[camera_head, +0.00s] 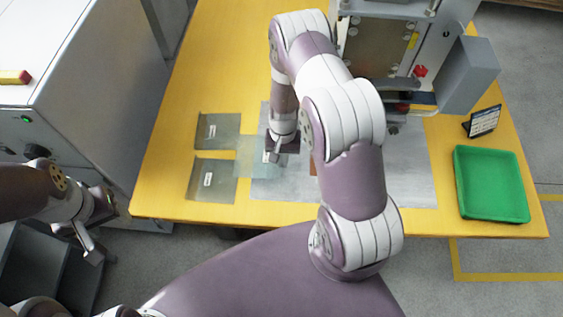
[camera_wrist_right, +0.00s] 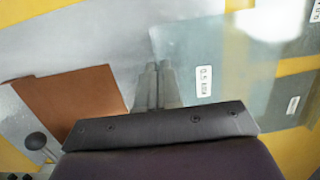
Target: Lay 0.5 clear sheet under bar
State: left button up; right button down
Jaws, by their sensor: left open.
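The 0.5 clear sheet (camera_head: 250,172) is a see-through pane with a white label. It spans the left edge of the grey mat and the yellow table. It also shows in the right wrist view (camera_wrist_right: 225,55), its label to the right of the fingers. My right gripper (camera_head: 272,152) has its fingers close together at the sheet's edge, seemingly pinching it; the wrist view shows the fingers too (camera_wrist_right: 156,72). The welding machine (camera_head: 385,45) stands at the back; its bar is mostly hidden behind my right arm. My left gripper (camera_head: 92,250) is open and empty, left of the table.
Two labelled greyish sheets (camera_head: 219,131) (camera_head: 222,186) lie left of the grey mat (camera_head: 410,170). A brown piece (camera_wrist_right: 75,100) lies on the mat. A green tray (camera_head: 491,184) and small display (camera_head: 483,121) stand right. A grey cabinet (camera_head: 80,80) stands left.

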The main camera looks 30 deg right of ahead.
jog(key=f, duration=0.3)
jog(key=shift+a+f+p, duration=0.3)
jog(key=shift+f, duration=0.05)
jog(key=shift+w, duration=0.1)
pick_arm(q)
jog(key=shift+w+a+r, duration=0.1)
jog(key=shift+a+r, duration=0.15)
jog(key=shift+r, duration=0.05)
pick_arm(e)
jog(key=shift+d, duration=0.1)
jog(key=shift+f, duration=0.1)
jog(key=shift+f+b, duration=0.4)
jog(key=shift+b, duration=0.1)
jog(key=c, duration=1.3)
grip_release()
jog(key=shift+c, duration=0.2)
pick_arm(q)
jog(key=shift+f, duration=0.4)
pick_arm(e)
jog(key=shift+r, duration=0.1)
